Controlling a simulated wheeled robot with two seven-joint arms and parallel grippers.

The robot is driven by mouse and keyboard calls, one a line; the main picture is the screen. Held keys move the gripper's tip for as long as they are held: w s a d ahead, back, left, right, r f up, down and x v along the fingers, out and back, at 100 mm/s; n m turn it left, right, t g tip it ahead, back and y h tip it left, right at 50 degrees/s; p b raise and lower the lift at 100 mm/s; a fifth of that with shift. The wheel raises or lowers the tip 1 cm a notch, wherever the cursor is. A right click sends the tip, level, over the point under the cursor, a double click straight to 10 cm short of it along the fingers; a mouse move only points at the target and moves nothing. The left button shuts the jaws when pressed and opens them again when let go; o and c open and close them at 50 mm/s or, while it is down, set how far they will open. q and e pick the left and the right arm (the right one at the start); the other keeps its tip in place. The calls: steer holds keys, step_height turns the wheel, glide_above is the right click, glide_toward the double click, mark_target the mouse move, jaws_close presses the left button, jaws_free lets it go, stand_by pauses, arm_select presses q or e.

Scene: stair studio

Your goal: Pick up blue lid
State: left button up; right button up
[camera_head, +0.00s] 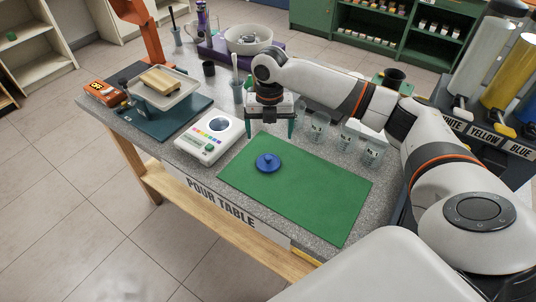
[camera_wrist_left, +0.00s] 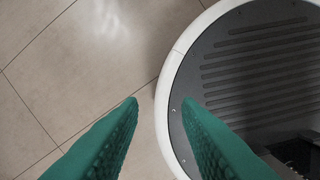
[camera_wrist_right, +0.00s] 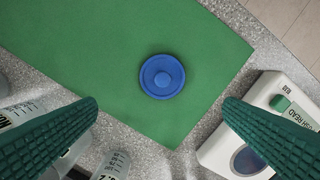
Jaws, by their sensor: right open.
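The blue lid (camera_head: 267,162) is a round disc with a raised knob, lying on the green mat (camera_head: 310,195) on the pour table. In the right wrist view the lid (camera_wrist_right: 162,77) is in full sight, ahead of the fingertips and between their lines. My right gripper (camera_head: 271,130) is open and empty, above the table at the far edge of the mat, apart from the lid. My left gripper (camera_wrist_left: 161,101) is open and empty over the floor and a round grey base, away from the table.
Several clear cups (camera_head: 318,127) line the mat's far right side. A blue-green stand with a tray (camera_head: 165,92) is at the left. The front of the mat is clear.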

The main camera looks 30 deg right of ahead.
mark_target(268, 156)
steer(key=f, duration=0.4)
steer(key=shift+s+a, duration=0.3)
steer(key=shift+s, duration=0.05)
steer(key=shift+w+f, duration=0.1)
steer(key=shift+f, duration=0.15)
steer(key=shift+d+f+p, duration=0.1)
steer(key=shift+f+p, duration=0.2)
step_height(268, 156, down, 4)
steer(key=shift+f+p, duration=0.2)
steer(key=shift+p, duration=0.3)
steer(key=shift+w+f, duration=0.1)
steer(key=shift+f, duration=0.1)
steer(key=c, duration=1.1)
arm_select(q)
steer(key=shift+s+a+r, duration=0.25)
steer(key=shift+s+r, duration=0.55)
steer(key=shift+s, duration=0.3)
arm_select(e)
steer(key=shift+r, duration=0.15)
